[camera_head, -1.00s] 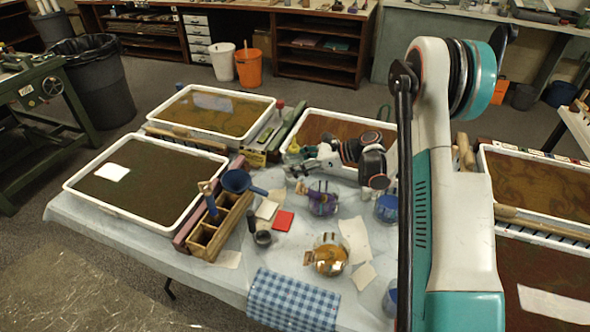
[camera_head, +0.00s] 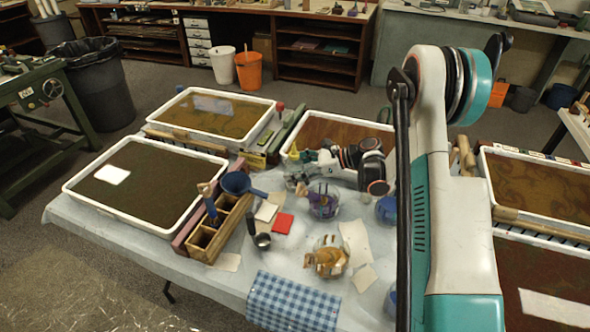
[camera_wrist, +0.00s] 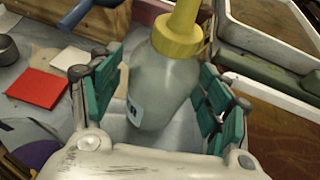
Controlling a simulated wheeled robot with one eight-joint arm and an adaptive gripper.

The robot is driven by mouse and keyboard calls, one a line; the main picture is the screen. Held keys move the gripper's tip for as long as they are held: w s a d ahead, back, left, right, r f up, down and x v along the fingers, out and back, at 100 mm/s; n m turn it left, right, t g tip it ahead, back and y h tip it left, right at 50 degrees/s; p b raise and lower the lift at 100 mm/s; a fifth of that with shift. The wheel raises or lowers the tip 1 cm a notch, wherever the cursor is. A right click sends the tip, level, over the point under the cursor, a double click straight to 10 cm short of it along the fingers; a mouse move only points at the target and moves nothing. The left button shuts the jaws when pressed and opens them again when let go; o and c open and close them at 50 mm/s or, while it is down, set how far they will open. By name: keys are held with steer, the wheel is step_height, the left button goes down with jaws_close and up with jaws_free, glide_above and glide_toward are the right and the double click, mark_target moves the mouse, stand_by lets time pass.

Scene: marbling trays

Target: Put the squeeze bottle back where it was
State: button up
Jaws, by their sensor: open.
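The squeeze bottle (camera_wrist: 163,85) is pale grey-green with a yellow cap and nozzle. In the wrist view it stands between the two green fingers of my gripper (camera_wrist: 160,68), its nozzle running out of the top of the frame. The fingers are apart, one on each side, and a gap shows beside the bottle. In the head view my gripper (camera_head: 298,182) is over the table near the front edge of the back right tray. A small yellow spot there may be the bottle's cap; its body cannot be made out.
The white tray (camera_head: 302,157) with brown liquid is just behind my gripper. A purple jar (camera_head: 323,203) stands close in front. A checked cloth (camera_head: 290,302) covers the front edge.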

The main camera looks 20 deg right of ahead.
steer(key=p+v, duration=0.3)
steer(key=v, duration=0.9)
steer(key=shift+p, duration=0.3)
steer(key=shift+r, duration=0.1)
